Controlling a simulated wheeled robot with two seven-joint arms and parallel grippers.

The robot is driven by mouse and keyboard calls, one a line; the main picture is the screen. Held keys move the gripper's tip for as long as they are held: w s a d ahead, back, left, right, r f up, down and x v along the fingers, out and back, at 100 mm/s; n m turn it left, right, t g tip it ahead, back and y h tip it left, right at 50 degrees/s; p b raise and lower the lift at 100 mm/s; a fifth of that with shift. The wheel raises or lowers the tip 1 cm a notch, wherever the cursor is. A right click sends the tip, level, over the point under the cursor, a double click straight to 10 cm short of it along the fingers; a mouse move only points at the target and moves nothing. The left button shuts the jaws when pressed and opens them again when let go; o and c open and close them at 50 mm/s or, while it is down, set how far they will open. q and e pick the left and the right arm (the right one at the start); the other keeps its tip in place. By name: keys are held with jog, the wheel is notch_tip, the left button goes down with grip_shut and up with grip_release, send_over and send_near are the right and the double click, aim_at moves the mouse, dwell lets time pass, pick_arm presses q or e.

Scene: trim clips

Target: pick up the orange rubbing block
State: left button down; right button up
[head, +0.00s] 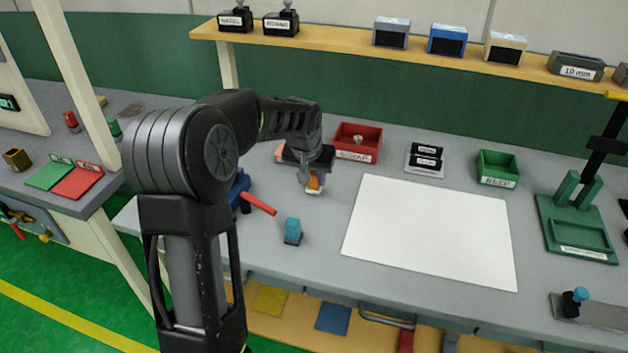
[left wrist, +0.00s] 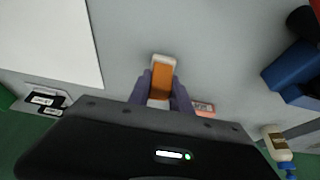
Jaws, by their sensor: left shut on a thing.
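The orange rubbing block (head: 314,184) is a small block with an orange middle and pale ends. In the left wrist view the orange rubbing block (left wrist: 162,78) sits between the two fingers. My left gripper (head: 309,180) is shut on it, and the left gripper (left wrist: 160,88) also shows in the left wrist view. In the head view the fingers hide part of the block. I cannot tell whether the block touches the bench or hangs just above it. My right gripper is not in view.
A white sheet (head: 432,232) lies right of the block on the grey bench. A blue-handled stamp (head: 292,231) and a red-handled tool (head: 259,204) are near. A red bin (head: 359,142) and green bin (head: 497,168) stand behind, below a shelf (head: 420,55).

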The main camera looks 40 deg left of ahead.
pick_arm(q)
notch_tip(320, 180, up, 9)
jog(key=shift+r+b, duration=0.1)
jog(key=shift+b, duration=0.25)
dwell(0.5)
